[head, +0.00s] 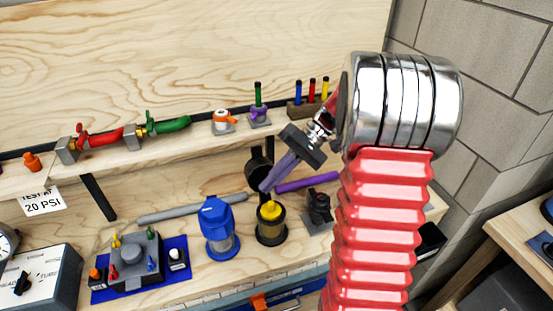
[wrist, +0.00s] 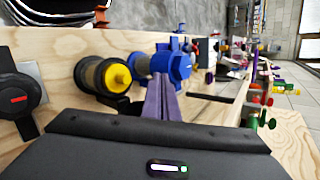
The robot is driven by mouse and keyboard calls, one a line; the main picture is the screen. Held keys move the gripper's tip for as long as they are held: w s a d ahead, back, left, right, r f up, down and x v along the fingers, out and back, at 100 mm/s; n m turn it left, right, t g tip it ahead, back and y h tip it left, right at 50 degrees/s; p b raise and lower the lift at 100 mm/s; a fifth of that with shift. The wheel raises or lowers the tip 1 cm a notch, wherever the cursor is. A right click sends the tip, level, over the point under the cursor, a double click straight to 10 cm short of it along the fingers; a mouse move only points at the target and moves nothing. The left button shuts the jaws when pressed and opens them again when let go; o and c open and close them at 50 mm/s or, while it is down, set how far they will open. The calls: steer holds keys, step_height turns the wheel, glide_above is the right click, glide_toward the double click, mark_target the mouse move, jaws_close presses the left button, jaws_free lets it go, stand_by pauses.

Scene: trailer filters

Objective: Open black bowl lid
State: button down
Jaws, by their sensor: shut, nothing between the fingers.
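The black bowl filter (head: 271,236) stands upright on the wooden bench, with a yellow top (head: 270,210). In the wrist view the black bowl (wrist: 91,76) shows on the left with its yellow knob (wrist: 118,75) facing right. My gripper (head: 265,188) has purple fingers, closed together and empty. In the head view the tips appear just above the yellow top. In the wrist view the fingers (wrist: 162,80) appear right of the yellow knob, apart from it in the picture, overlapping the blue filter (wrist: 179,66). I cannot tell whether they touch anything.
The blue-topped filter (head: 218,225) stands left of the black one. A small black fixture (head: 319,208) stands to the right. A dark round part (head: 258,172) shows behind my fingers. Grey (head: 190,209) and purple (head: 308,182) bars lie behind. Valves with red (head: 100,137) and green (head: 168,125) handles line the shelf.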

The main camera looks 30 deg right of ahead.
mark_target(260, 168)
steer(key=w+d+f+m+t+y, duration=0.2)
steer(key=w+d+t, duration=0.2)
steer(key=d, duration=0.5)
steer(key=w+d+f+m+t+y, duration=0.2)
steer(key=w+d+t, duration=0.2)
steer(key=d, duration=0.5)
steer(key=shift+w+f+m+t, duration=0.3)
steer(key=shift+w+f+t, duration=0.1)
steer(key=shift+w, duration=0.55)
steer(key=w+a, duration=0.1)
steer(key=a, duration=0.8)
steer(key=shift+a, duration=0.15)
steer(key=shift+r, duration=0.15)
